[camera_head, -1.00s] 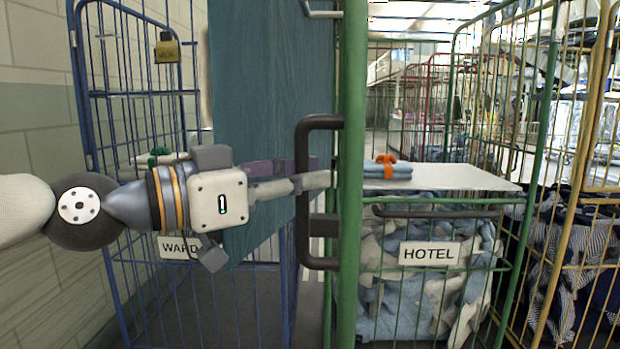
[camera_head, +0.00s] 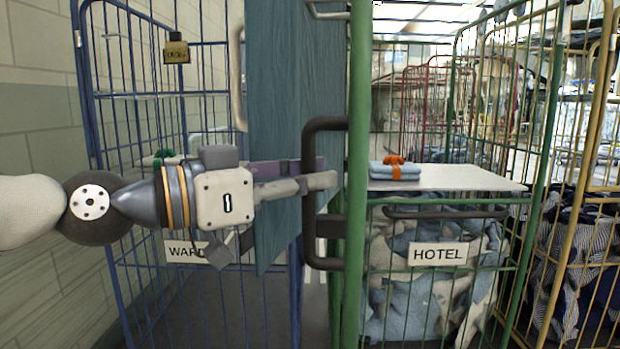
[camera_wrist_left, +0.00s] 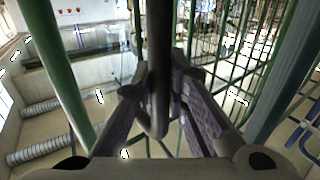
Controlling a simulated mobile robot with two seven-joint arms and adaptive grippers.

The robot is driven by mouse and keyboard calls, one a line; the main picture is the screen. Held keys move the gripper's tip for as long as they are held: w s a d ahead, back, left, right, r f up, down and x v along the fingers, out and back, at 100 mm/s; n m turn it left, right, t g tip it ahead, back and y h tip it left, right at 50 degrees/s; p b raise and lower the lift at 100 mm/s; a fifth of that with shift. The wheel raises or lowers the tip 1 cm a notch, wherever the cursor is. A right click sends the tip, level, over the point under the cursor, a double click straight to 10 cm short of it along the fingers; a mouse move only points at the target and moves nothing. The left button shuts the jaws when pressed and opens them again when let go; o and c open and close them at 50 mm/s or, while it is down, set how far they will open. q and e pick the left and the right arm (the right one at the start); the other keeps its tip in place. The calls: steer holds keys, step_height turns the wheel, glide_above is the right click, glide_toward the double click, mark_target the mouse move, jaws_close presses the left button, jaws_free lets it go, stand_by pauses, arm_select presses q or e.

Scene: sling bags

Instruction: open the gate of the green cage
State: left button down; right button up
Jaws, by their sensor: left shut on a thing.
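The green cage has a HOTEL sign (camera_head: 438,254) on its front and pale blue and white cloth inside. A tall green post (camera_head: 355,230) stands at its left, with a dark D-shaped handle (camera_head: 308,225) on its left side. My left gripper (camera_head: 322,181) reaches in from the left and is shut on the upright bar of this handle. In the left wrist view the dark bar (camera_wrist_left: 158,50) runs between the two purple-grey fingers (camera_wrist_left: 160,98). The far finger is partly hidden in the head view. My right gripper is not in view.
A blue cage (camera_head: 88,130) with a padlock (camera_head: 176,50) and a WARD sign stands at the left, behind my arm. A teal panel (camera_head: 285,75) stands behind the gripper. A folded blue cloth bundle (camera_head: 394,172) lies on a white board (camera_head: 450,180). A yellow cage (camera_head: 570,200) stands at the right.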

arm_select(q)
steer(key=shift+s+d+f, duration=0.1)
steer(key=shift+f, duration=0.05)
steer(key=c, duration=1.6)
jaws_free()
steer(key=shift+c, duration=0.2)
steer(key=shift+o, duration=0.4)
steer(key=v, duration=1.2)
